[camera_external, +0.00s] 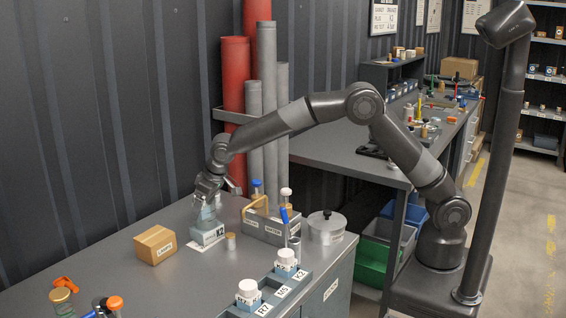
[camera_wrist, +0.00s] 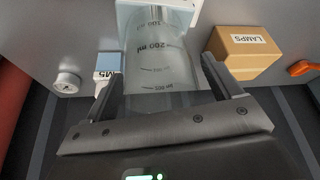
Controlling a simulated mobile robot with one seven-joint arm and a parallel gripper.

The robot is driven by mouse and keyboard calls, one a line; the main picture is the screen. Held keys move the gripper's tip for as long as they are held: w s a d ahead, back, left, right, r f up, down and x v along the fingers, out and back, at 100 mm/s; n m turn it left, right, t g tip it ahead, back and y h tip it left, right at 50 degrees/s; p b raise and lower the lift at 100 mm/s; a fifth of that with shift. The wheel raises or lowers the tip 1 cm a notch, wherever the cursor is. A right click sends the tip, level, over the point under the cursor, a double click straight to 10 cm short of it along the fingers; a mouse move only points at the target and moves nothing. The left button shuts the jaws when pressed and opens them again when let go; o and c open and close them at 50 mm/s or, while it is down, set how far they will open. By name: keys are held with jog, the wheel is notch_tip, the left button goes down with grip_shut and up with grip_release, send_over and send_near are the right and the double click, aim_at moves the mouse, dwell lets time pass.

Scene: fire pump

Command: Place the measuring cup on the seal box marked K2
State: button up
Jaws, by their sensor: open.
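The clear measuring cup (camera_external: 207,214) appears to stand upright on the pale blue and white seal box marked K2 (camera_external: 207,234). The exact contact is too small to tell. In the wrist view the cup (camera_wrist: 160,62) shows its printed scale and lies between the two fingers. A white edge (camera_wrist: 190,10) shows at its far end, probably the K2 box. My gripper (camera_external: 214,190) is open around the upper part of the cup, and it also shows in the wrist view (camera_wrist: 158,88). A box marked M5 (camera_wrist: 109,66) is left of the cup there.
A grey divided bin (camera_external: 264,228) and a lidded pot (camera_external: 327,227) are further right. A tray of labelled jars (camera_external: 268,287) lines the front edge.

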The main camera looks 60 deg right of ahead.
jog(key=v, duration=1.1)
jog(key=s+d+r+m, duration=0.1)
jog(key=s+d+r, duration=0.2)
jog(key=s+d, duration=0.35)
jog(key=s+d+r, duration=0.3)
jog(key=s+d, duration=0.1)
jog(key=d, duration=0.5)
jog(key=s+d+r+m, duration=0.1)
jog(key=s+d+r, duration=0.35)
jog(key=d, duration=0.25)
jog(key=s+d+f, duration=0.2)
jog(key=s+d, duration=0.2)
jog(key=s, duration=0.3)
jog(key=s+d+f+m+t+h, duration=0.1)
jog(key=s+d+f, duration=0.1)
jog(key=s+d, duration=0.2)
jog(key=s+d+f, duration=0.3)
jog(key=s+d, duration=0.1)
jog(key=s, duration=0.6)
jog(key=shift+s+m, duration=0.3)
jog(key=shift+s, duration=0.1)
